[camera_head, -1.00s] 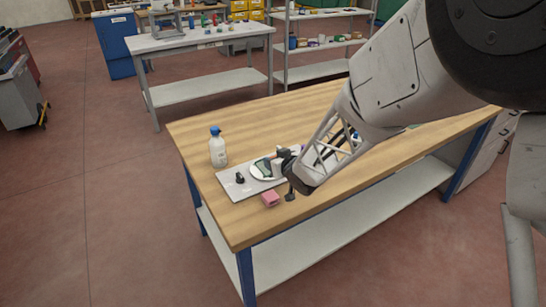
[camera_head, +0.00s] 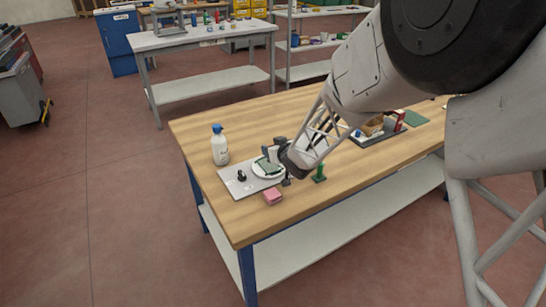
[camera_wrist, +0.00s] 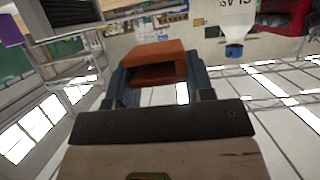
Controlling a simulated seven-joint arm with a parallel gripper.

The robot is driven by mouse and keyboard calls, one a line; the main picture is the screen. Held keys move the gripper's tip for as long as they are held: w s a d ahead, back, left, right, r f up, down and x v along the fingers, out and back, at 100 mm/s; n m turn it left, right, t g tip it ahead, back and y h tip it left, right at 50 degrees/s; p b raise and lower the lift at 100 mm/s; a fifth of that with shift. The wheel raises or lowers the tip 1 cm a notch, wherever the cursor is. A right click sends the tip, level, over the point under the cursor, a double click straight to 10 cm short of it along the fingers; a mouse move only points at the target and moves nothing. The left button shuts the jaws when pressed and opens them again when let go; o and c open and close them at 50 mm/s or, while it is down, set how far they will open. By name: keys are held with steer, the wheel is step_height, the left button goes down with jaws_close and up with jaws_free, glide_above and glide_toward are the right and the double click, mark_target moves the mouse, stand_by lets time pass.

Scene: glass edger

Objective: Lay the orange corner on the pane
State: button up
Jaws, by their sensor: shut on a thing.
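The orange corner (camera_wrist: 155,62) is a hollow, angular block held between the two dark fingers of my gripper (camera_wrist: 157,80) in the wrist view. In the head view my gripper (camera_head: 275,152) is just above a round white disc (camera_head: 257,174) on a grey base plate (camera_head: 232,190). A small dark greenish pane (camera_head: 267,167) lies on the disc, partly hidden by the gripper. The orange corner cannot be made out in the head view. Whether it touches the pane cannot be told.
A white bottle with a blue cap (camera_head: 220,146) stands behind the base plate. A small black knob (camera_head: 241,175) is on the plate. A pink block (camera_head: 273,197) and a green stand (camera_head: 319,173) are near the front. A dark tray (camera_head: 375,132) with items lies right. The table's left front is clear.

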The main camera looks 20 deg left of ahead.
steer(key=shift+f, duration=1.65)
steer(key=shift+f, duration=0.65)
steer(key=o, duration=0.8)
steer(key=shift+s+f, duration=0.1)
steer(key=shift+o, duration=0.8)
steer(key=shift+f, duration=0.1)
steer(key=shift+r, duration=0.45)
steer(key=shift+s+d+r, duration=0.1)
steer(key=shift+d+r, duration=0.1)
steer(key=shift+r, duration=0.05)
steer(key=v, duration=1.1)
steer(key=shift+r, duration=0.4)
